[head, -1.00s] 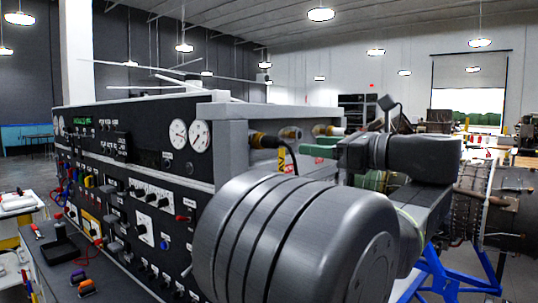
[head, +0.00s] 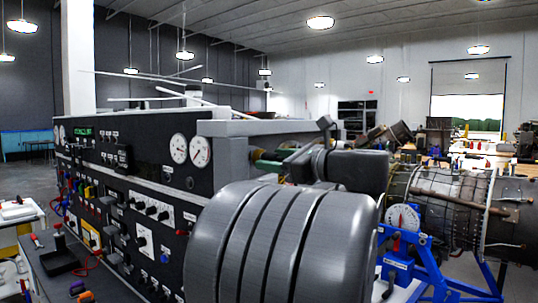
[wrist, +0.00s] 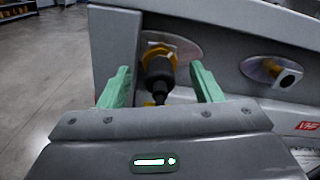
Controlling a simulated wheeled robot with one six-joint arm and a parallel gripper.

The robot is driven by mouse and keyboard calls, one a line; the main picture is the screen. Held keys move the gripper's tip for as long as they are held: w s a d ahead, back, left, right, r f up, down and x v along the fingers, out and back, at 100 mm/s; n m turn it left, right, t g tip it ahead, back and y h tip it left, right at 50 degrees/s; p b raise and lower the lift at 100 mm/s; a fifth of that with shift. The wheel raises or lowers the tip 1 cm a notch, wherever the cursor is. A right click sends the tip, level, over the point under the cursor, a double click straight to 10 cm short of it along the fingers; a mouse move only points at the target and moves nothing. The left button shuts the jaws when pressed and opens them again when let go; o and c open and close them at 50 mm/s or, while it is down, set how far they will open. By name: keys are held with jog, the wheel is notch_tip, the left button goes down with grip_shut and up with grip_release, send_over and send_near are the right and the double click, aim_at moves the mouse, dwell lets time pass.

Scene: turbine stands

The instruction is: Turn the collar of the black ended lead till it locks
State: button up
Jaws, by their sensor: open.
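The black ended lead (wrist: 159,74) shows in the wrist view, its black end against a brass-coloured socket (wrist: 158,50) on a round metal plate. Whether its collar is locked cannot be told. My gripper (wrist: 162,84) is open, with one green finger on each side of the black end and a gap to both. In the head view my gripper (head: 272,156) is at the end face of the black instrument console (head: 150,150); my arm hides the lead there.
A second socket (wrist: 271,71) on its own round plate sits to the right in the wrist view, near a red label (wrist: 308,126). A turbine engine (head: 450,205) on a blue stand (head: 425,255) stands to the right in the head view. Open floor lies left in the wrist view.

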jog(key=shift+x, duration=1.1)
jog(key=shift+c, duration=0.5)
jog(key=c, duration=0.9)
jog(key=shift+m, duration=1.3)
jog(key=m, duration=0.3)
jog(key=shift+m, duration=0.3)
jog(key=m+p, duration=0.1)
jog(key=m, duration=0.4)
jog(key=shift+m, duration=0.3)
